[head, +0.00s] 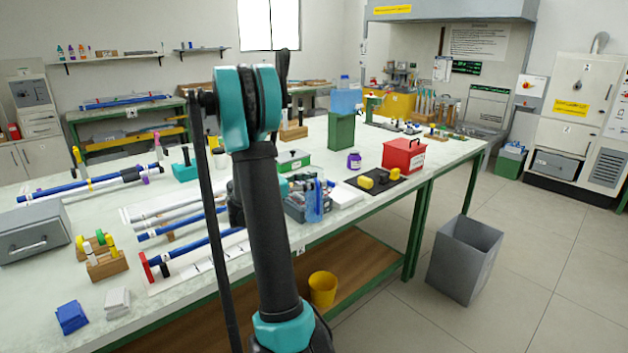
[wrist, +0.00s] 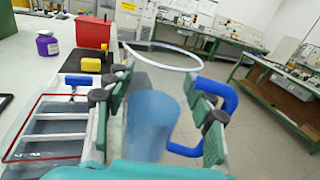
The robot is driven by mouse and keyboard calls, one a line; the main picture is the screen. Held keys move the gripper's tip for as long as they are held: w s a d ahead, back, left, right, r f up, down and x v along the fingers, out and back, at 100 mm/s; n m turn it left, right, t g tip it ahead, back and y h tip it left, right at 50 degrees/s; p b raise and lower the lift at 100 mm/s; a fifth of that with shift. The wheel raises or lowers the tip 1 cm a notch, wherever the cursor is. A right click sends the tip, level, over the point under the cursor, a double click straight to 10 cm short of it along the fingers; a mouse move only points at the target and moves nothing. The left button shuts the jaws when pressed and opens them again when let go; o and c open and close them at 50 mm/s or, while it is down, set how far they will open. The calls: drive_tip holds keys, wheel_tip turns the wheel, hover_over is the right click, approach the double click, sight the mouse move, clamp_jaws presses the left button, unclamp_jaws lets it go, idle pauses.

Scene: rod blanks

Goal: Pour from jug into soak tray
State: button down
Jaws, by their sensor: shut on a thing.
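The jug (wrist: 150,122) is clear, with a blue lower part and a blue handle (wrist: 226,104) at right in the wrist view. My gripper (wrist: 160,92) is shut on it, with green pads on either side. Its round open rim faces up and away from the wrist camera. In the head view the jug (head: 315,204) shows as a blue shape right of my arm, which mostly hides my gripper. What I take for the soak tray (wrist: 45,142), red-edged with pale bars across it, lies left of the jug in the wrist view. The jug appears beside it.
A black mat with yellow pieces (head: 366,181), a purple jar (head: 354,160) and a red box (head: 403,156) stand further along the bench. Blue and white rods lie left of my arm. A yellow bucket (head: 322,289) is below; a grey bin (head: 464,260) stands on the floor.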

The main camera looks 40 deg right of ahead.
drive_tip(key=shift+w+d+f+n+y, duration=0.2)
drive_tip(key=shift+w+d+n, duration=0.2)
drive_tip(key=shift+w+n, duration=0.45)
drive_tip(key=shift+w+d+f+n+y, duration=0.15)
drive_tip(key=shift+w+d+n, duration=0.25)
drive_tip(key=shift+w+n, duration=0.4)
drive_tip(key=shift+w+d+f+n+y, duration=0.2)
drive_tip(key=shift+w+d+n, duration=0.2)
drive_tip(key=shift+w+n, duration=0.45)
